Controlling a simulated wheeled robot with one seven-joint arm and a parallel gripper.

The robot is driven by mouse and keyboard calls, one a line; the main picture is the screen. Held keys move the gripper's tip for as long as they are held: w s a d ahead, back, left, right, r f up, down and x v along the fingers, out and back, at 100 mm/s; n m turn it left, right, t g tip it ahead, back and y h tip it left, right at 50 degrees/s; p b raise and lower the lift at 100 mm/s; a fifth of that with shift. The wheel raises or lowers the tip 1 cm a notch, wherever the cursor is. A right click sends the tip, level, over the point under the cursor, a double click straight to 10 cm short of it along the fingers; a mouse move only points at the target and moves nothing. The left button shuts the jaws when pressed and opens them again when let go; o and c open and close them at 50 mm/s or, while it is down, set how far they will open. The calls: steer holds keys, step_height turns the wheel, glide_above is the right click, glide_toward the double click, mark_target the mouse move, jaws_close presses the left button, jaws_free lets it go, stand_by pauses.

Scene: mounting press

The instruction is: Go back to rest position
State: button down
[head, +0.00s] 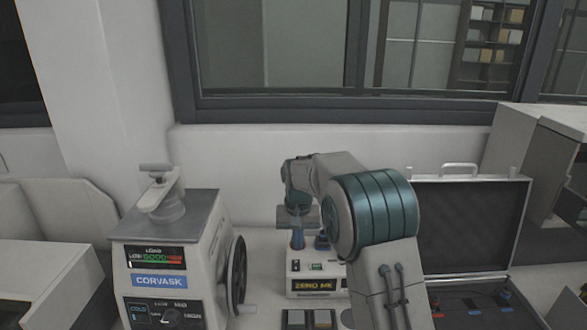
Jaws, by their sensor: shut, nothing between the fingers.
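My arm reaches up from the bottom right and bends over toward the middle of the head view. My gripper (297,222) hangs at its far end, pointing down over the back of a small white device labelled ZERO MK (316,285). The gripper is shut and holds nothing that I can see. Blue parts stand on the device just below the gripper; whether they touch it I cannot tell. My arm hides the device's right side. The mounting press labelled CORVASK (160,281) stands to the left, with a grey top lever and a dark handwheel (236,277) on its right side.
An open black case (465,225) with a raised lid stands right of my arm. A wall and window (340,105) close off the back. White cabinets flank both sides.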

steer(key=s+d+r+t, duration=0.1)
steer(key=s+d+r, duration=0.45)
steer(key=s, duration=0.25)
steer(key=s+d+r+t, duration=0.1)
steer(key=s+d+r, duration=0.3)
steer(key=s+r, duration=0.3)
steer(key=s+d+f+t, duration=0.1)
steer(key=s+d, duration=0.1)
steer(key=s, duration=0.7)
steer(key=s+d+f, duration=0.2)
steer(key=s, duration=0.7)
steer(key=shift+s+f+t, duration=0.2)
steer(key=shift+s+t, duration=0.1)
steer(key=shift+t, duration=0.1)
steer(key=shift+d, duration=0.1)
